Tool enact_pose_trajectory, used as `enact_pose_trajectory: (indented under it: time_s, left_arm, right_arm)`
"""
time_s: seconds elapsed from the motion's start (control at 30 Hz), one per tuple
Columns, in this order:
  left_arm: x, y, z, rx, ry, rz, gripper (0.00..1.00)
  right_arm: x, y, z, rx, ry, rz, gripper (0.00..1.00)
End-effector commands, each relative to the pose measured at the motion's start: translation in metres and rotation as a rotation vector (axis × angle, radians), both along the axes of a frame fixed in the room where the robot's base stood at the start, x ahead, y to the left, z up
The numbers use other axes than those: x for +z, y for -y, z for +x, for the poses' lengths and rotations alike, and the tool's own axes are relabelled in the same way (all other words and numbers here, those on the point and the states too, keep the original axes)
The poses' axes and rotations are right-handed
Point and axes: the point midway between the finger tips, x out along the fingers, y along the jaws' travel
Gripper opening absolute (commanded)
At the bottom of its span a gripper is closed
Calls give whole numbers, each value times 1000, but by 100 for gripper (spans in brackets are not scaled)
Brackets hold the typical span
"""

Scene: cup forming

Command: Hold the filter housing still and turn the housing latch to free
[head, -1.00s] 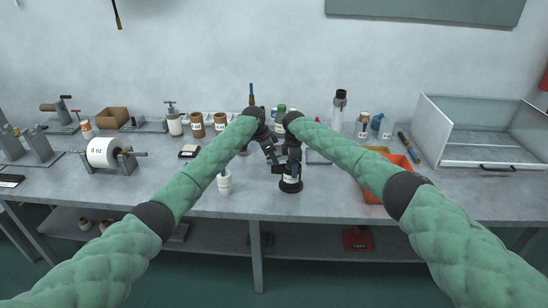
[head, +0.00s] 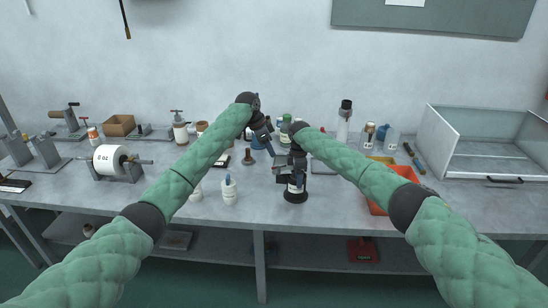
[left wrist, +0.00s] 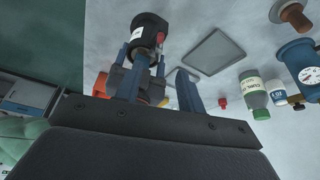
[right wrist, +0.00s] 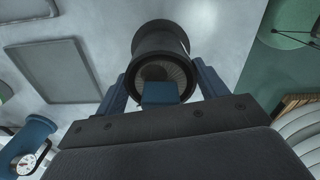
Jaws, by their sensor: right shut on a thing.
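The filter housing (head: 296,194) is a dark upright cylinder with a white label, standing on the bench front. It also shows in the left wrist view (left wrist: 148,32) and the right wrist view (right wrist: 160,45). My right gripper (head: 294,177) is shut on it, with blue fingers on both sides of the cylinder in the right wrist view (right wrist: 163,88). A blue block (right wrist: 160,93) shows at the housing's near end there; I cannot tell if it is the latch. My left gripper (head: 270,147) is open and empty, above and left of the housing; its blue fingers show in the left wrist view (left wrist: 160,80).
A white bottle (head: 229,191) stands left of the housing. Behind are a brown stamp-like piece (head: 248,158), a blue gauge body (left wrist: 299,62) and a green-capped bottle (left wrist: 254,97). An orange bin (head: 380,205) is at the right. The bench front between bottle and housing is clear.

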Motion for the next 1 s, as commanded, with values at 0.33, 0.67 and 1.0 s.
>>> enact_pose_trajectory:
  time_s: [0.33,0.67,1.0]
  left_arm:
    - [18,-8,-2,1,0,0,39]
    - [15,-7,-3,2,4,-13,35]
    - [-22,-1,-17,43,96,-243,35]
  right_arm:
    - [0,0,0,0,0,0,35]
    - [0,0,0,0,0,0,35]
    - [0,0,0,0,0,0,35]
